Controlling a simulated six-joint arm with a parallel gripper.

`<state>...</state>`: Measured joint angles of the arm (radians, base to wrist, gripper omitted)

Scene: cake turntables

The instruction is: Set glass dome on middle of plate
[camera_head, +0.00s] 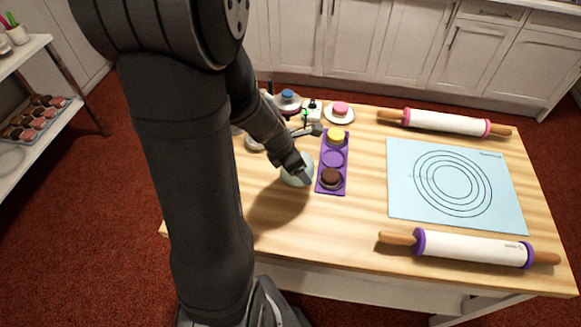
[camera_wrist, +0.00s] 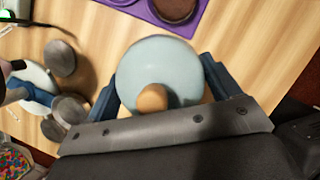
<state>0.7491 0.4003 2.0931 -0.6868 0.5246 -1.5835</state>
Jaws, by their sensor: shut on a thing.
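The glass dome (camera_wrist: 158,62) is pale blue and rounded, with a wooden knob (camera_wrist: 152,98) on top. My gripper (camera_wrist: 162,84) is shut on it, with one blue finger on each side. In the head view, the dome (camera_head: 291,181) is partly hidden by my gripper (camera_head: 298,170), just left of the purple tray. I cannot tell whether it touches the table. A white plate (camera_head: 346,121) holding a pink cake (camera_head: 340,108) stands at the back of the table. Another plate-like stand with a blue-topped item (camera_head: 287,96) is to its left, partly hidden by my arm.
The purple tray (camera_head: 334,159) holds a yellow cake (camera_head: 336,135) and a brown cake (camera_head: 331,177). A blue mat (camera_head: 405,203) and two rolling pins (camera_head: 445,123) (camera_head: 470,248) occupy the right side. The table's front middle is clear.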

